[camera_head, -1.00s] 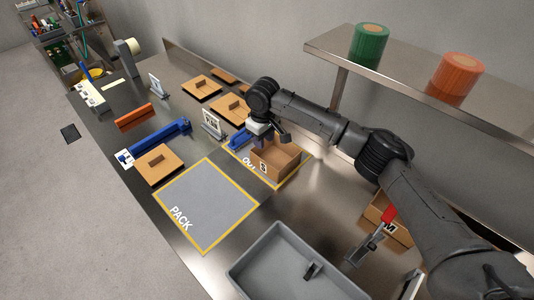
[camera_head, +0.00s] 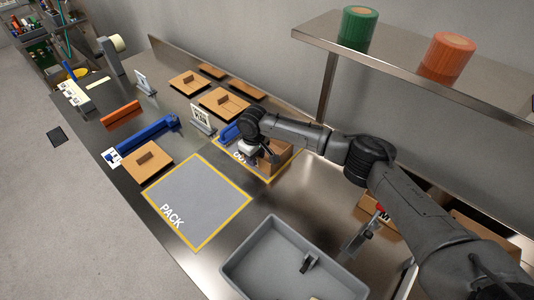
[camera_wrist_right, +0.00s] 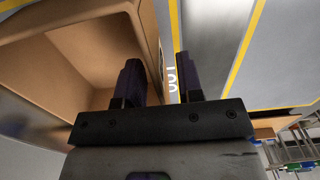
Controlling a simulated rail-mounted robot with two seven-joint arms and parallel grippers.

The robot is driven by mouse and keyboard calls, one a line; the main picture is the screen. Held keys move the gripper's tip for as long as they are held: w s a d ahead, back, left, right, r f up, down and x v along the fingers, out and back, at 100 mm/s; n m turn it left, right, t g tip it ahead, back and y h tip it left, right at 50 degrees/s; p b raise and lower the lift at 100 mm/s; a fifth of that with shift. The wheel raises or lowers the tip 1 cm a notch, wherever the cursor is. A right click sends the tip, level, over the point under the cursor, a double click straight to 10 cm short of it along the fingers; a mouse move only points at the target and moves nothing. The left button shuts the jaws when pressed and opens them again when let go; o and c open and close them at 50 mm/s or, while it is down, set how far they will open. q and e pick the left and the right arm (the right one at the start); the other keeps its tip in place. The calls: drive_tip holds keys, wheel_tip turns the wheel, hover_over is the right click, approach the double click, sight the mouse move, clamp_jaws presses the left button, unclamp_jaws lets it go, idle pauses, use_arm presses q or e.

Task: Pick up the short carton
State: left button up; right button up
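An open brown carton (camera_head: 275,157), which I take to be the short carton, stands in the yellow-edged OUT area (camera_head: 225,141). My right wrist and gripper hide part of it in the head view. In the right wrist view the carton's inside (camera_wrist_right: 85,45) fills the upper left. My right gripper (camera_wrist_right: 158,80) is open, its fingers apart on either side of one carton wall. A gap shows between that wall and the outer finger; I cannot tell whether the inner finger touches. My left gripper is not in view.
The PACK area (camera_head: 198,203) is bare. A grey bin (camera_head: 262,225) stands at the front, with a red-handled tool (camera_head: 362,235) beside it. Flat cardboard pieces (camera_head: 224,102) lie behind. A steel shelf (camera_head: 400,72) carries green (camera_head: 357,27) and orange rolls (camera_head: 446,57).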

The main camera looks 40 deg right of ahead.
drive_tip(key=shift+f, duration=0.8)
clamp_jaws()
